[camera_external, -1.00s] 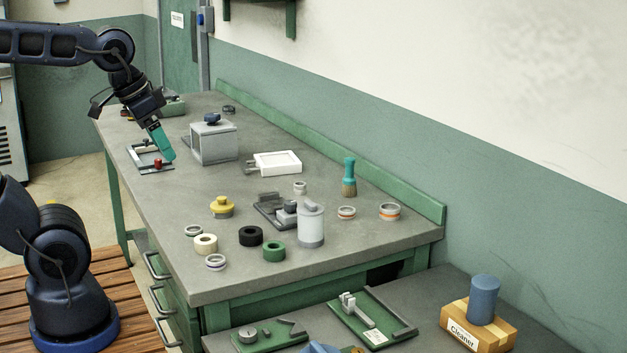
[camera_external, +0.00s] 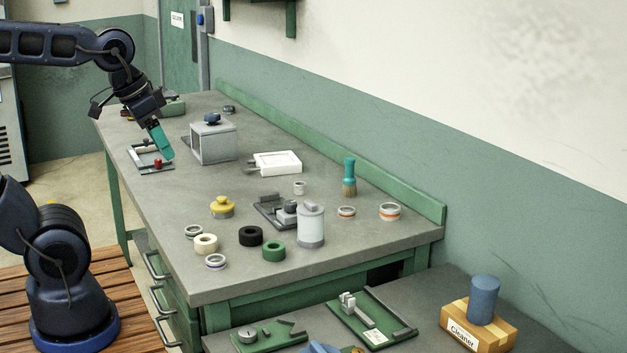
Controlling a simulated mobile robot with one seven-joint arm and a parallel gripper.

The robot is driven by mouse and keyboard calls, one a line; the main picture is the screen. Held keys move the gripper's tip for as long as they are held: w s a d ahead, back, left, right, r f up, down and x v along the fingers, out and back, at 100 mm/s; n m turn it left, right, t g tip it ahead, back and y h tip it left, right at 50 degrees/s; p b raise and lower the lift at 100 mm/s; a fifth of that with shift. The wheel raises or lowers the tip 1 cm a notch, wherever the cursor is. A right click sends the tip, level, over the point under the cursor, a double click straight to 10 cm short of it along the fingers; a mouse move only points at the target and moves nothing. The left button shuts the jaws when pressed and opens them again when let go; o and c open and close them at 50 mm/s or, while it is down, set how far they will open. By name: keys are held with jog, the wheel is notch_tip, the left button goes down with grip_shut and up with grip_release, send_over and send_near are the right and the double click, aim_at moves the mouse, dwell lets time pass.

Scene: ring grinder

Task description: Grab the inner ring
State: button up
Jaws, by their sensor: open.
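My gripper (camera_external: 161,143) has teal fingers and is open. It is tilted downward over the far left part of the bench, just above a small dark-framed fixture (camera_external: 151,160) with a red knob. No ring can be made out between the fingers. Several rings lie on the bench: a small pale ring (camera_external: 299,187) near the middle, orange-banded rings (camera_external: 346,212) and (camera_external: 389,211) at the right, and grey-white rings (camera_external: 194,232) and (camera_external: 215,262) near the front left edge. I cannot tell which one is the inner ring.
A grey box (camera_external: 214,146) with a blue knob stands right of my gripper. The left middle of the bench is clear.

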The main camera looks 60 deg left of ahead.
jog(key=w+a+r+m+g, duration=0.1)
jog(key=w+a+r+m, duration=0.1)
jog(key=w, duration=0.5)
jog(key=w+a+r+m, duration=0.2)
jog(key=w+a, duration=0.1)
jog(key=w, duration=0.5)
jog(key=m+g, duration=0.4)
jog(key=m, duration=0.7)
send_over(299, 183)
notch_tip(299, 183, down, 24)
jog(key=shift+d+f, duration=0.15)
jog(key=shift+f, duration=5.15)
jog(key=shift+c, duration=0.5)
jog(key=c, duration=1)
